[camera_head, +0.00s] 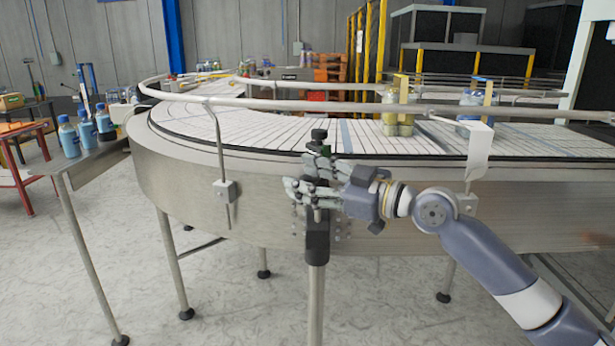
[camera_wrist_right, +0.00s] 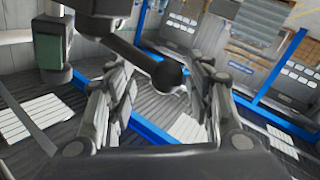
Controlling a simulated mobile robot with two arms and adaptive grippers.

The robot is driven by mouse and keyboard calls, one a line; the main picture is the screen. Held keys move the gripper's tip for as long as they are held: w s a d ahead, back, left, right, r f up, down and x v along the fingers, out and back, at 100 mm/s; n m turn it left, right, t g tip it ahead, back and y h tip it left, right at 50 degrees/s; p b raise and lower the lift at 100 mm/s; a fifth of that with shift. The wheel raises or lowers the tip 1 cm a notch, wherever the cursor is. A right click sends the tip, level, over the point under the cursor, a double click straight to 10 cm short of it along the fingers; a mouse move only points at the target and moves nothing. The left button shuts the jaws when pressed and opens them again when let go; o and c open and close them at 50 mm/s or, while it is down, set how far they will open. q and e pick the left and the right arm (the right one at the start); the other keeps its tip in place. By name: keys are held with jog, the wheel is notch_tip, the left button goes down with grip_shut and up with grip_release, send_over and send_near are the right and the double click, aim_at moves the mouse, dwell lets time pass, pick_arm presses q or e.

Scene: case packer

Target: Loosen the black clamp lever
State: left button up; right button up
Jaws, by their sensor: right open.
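The black clamp lever (camera_wrist_right: 167,76) shows in the right wrist view as a dark bar ending in a round ball knob. The knob sits between the two spread fingers of my right gripper (camera_wrist_right: 162,85), with visible space on both sides. In the head view my right gripper (camera_head: 302,178) reaches in from the right and is open around the top of a post with a black clamp block (camera_head: 317,238). A black knob (camera_head: 319,135) stands up above the fingers. The fingers hide most of the lever there. My left gripper is not in view.
A curved conveyor (camera_head: 200,190) with a steel guide rail (camera_head: 270,104) lies just behind the gripper. Blue-labelled bottles (camera_head: 68,137) stand on a side table at left.

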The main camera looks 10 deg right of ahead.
jog(key=shift+o, duration=0.2)
jog(key=shift+w+d+f, duration=0.2)
jog(key=shift+w+f, duration=0.1)
jog(key=shift+f, duration=0.1)
jog(key=shift+r, duration=0.1)
jog(key=v, duration=1.2)
